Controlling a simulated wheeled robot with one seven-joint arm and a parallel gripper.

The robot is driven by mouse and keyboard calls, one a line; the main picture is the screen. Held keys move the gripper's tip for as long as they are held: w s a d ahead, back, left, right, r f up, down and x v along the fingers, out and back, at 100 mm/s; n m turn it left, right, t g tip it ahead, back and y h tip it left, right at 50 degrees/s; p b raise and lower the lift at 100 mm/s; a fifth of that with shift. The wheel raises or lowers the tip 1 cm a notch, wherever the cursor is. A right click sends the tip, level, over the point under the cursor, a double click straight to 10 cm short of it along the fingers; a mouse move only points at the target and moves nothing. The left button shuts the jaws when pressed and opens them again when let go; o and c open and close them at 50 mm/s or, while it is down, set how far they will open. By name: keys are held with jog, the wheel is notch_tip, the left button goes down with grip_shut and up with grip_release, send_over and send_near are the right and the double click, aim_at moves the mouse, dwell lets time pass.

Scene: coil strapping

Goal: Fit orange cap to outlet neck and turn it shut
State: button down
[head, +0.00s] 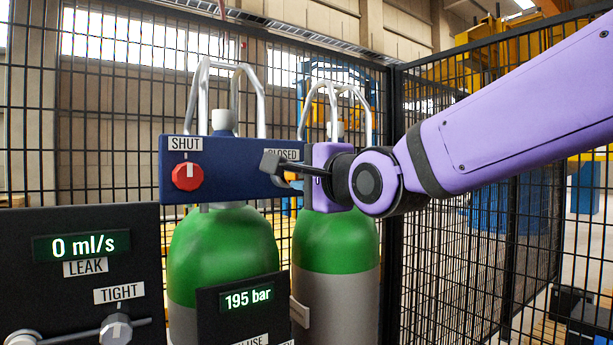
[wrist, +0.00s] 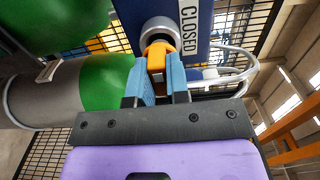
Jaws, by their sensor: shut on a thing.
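The orange cap (wrist: 155,50) is between the blue fingertips of my gripper (wrist: 157,82) in the wrist view, and the jaws are shut on it. The cap's far end lies against the round grey outlet neck (wrist: 159,27), roughly in line with it. How far it sits on the neck, and whether it is threaded, cannot be told. The neck is on the blue manifold block (wrist: 202,50) beside a CLOSED label (wrist: 190,25).
Two green-topped cylinders (head: 222,250) stand below the block, with metal guard loops (head: 262,105) above. A red knob (head: 187,176) is at SHUT. The leak panel (head: 20,226) reads 0 ml/s; a gauge (head: 247,299) reads 195 bar. Mesh fencing (head: 480,240) closes the back and right.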

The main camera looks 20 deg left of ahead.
jog(key=shift+x, duration=0.8)
jog(key=c, duration=1)
grip_release()
